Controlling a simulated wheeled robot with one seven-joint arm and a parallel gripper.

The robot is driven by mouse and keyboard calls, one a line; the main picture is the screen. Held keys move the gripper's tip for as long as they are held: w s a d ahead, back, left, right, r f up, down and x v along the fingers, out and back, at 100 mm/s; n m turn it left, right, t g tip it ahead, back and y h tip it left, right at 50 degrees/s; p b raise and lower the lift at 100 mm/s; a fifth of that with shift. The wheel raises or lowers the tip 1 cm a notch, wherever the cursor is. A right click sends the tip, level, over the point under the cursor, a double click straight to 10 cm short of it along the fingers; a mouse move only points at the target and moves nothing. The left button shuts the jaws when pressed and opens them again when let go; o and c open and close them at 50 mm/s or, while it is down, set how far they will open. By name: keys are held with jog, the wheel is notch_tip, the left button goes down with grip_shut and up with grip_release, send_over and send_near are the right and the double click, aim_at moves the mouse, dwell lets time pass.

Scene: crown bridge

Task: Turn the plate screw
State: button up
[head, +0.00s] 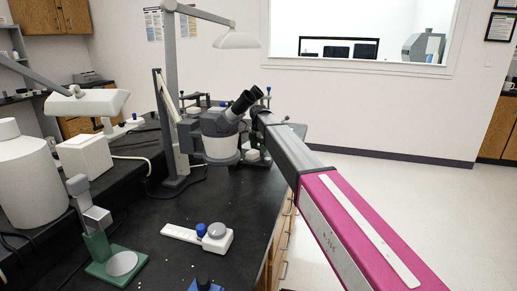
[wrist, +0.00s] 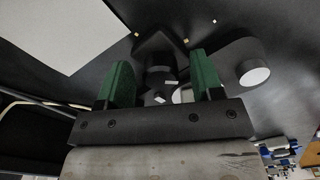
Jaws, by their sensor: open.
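My gripper (wrist: 160,59) shows in the wrist view with its two green fingers apart. Between and just beyond them is a dark rounded part (wrist: 158,78) with small pale spots. It may be the plate screw, but I cannot tell for sure. It belongs to or stands against a dark device (wrist: 222,55) with a short cylinder (wrist: 253,75) that has a white end. I cannot tell whether the fingers touch it. In the head view my arm reaches to the microscope (head: 220,135) on the black bench, and my gripper is hidden there.
A white device with a blue knob and grey disc (head: 200,237) lies on the black bench (head: 165,200). A green-based stand (head: 110,262) and a white container (head: 28,175) are at left. A lamp (head: 237,40) hangs above the microscope. The floor at right is clear.

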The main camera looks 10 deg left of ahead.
jog(key=shift+f, duration=0.15)
jog(key=c, duration=0.9)
jog(key=shift+m, duration=0.4)
jog(key=m, duration=0.3)
jog(key=shift+m, duration=0.4)
jog(key=m, duration=0.5)
jog(key=shift+s+m, duration=0.1)
jog(key=shift+m, duration=0.2)
jog(key=m, duration=1)
